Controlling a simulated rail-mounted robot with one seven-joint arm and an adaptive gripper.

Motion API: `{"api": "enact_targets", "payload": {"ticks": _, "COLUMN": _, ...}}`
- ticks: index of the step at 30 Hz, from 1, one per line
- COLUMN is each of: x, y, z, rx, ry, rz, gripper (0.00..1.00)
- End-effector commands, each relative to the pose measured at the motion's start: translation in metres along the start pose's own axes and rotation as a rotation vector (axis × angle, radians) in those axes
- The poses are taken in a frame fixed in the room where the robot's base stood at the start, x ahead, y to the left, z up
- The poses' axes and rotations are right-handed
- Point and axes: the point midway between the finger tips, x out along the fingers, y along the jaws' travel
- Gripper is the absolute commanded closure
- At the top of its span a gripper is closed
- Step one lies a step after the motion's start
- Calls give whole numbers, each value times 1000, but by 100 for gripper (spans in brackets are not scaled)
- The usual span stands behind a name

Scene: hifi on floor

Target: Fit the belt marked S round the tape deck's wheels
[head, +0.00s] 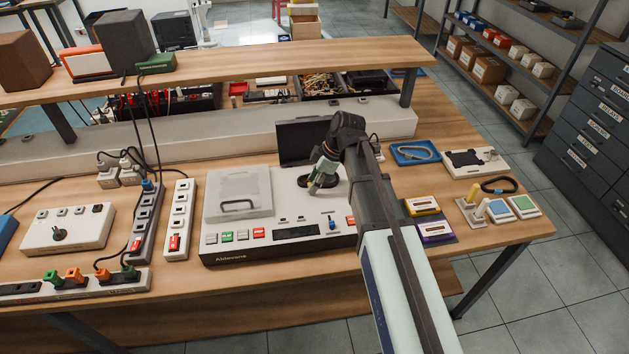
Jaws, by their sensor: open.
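The cream tape deck (280,247) stands on the bench, with a grey lid panel (238,190) at its left and a raised dark panel (297,143) behind its right part. My gripper (320,178) is over the deck's right part, pointing down, with open jaws; nothing can be seen held in it. A dark round part (305,182) shows under the jaws, partly hidden by them; I cannot tell whether it is a wheel or a belt. A black loop (510,187) lies at the right of the bench, and a grey loop (434,155) lies in a blue tray (398,160). No S mark is readable.
A white plate with a black piece (489,167), two cassettes (421,206) (435,229) and a stand with a yellow peg (476,188) are on the right. Power strips (179,220) and cables stand left. A raised shelf (260,63) spans the back. My arm hides part of the deck's right side.

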Motion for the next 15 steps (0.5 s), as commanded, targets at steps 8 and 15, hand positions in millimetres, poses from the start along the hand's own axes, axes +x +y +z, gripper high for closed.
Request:
{"api": "enact_targets", "payload": {"ticks": 8, "x": -15, "y": 0, "z": 0, "rx": 0, "ry": 0, "rz": 1, "gripper": 58}}
{"api": "enact_targets", "payload": {"ticks": 15, "x": -59, "y": 1, "z": 0, "rx": 0, "ry": 1, "rz": 3, "gripper": 58}}
